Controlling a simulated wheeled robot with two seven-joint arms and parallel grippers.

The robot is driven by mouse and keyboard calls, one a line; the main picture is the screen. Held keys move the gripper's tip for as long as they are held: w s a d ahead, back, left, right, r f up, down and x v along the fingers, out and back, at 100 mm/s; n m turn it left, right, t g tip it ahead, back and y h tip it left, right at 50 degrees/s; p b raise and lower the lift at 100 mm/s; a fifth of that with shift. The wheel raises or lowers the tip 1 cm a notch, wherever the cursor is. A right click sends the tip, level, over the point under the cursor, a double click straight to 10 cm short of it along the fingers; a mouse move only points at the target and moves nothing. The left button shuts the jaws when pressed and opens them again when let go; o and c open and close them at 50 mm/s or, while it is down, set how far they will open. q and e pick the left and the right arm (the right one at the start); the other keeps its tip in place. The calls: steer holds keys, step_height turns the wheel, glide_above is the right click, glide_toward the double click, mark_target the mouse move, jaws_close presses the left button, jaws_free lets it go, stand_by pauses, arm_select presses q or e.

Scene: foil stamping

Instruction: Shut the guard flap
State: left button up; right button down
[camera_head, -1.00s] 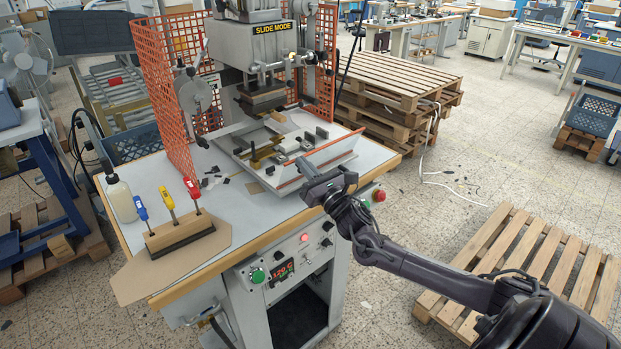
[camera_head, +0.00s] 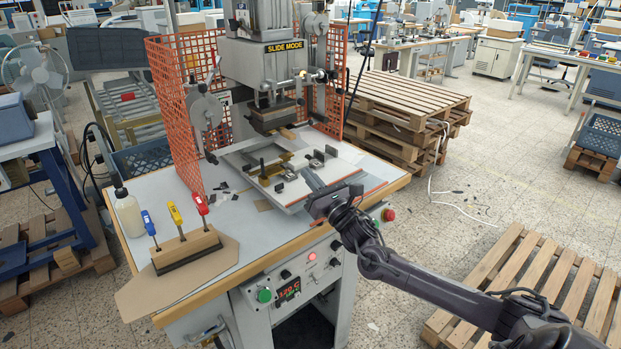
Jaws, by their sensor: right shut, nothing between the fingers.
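What looks like the guard flap (camera_head: 374,191), a thin panel with an orange-red edge, lies low along the front of the press bed; its left part is hidden behind my right gripper. My right gripper (camera_head: 312,180) is shut and empty, over the front edge of the bed. I cannot tell whether it touches the flap. The press (camera_head: 266,55) stands behind, its head raised above the bed. My left gripper is not in view.
Orange mesh guards (camera_head: 176,112) stand at the press sides. A tool block (camera_head: 188,248) with colored handles and a white bottle (camera_head: 128,212) are on the left of the table. Red and green buttons are on the front right. Pallets (camera_head: 410,105) stand behind to the right.

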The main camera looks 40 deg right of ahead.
stand_by(0.7)
steer(key=b+v, duration=0.2)
steer(key=v, duration=0.5)
steer(key=shift+s, duration=0.4)
steer(key=shift+f, duration=0.15)
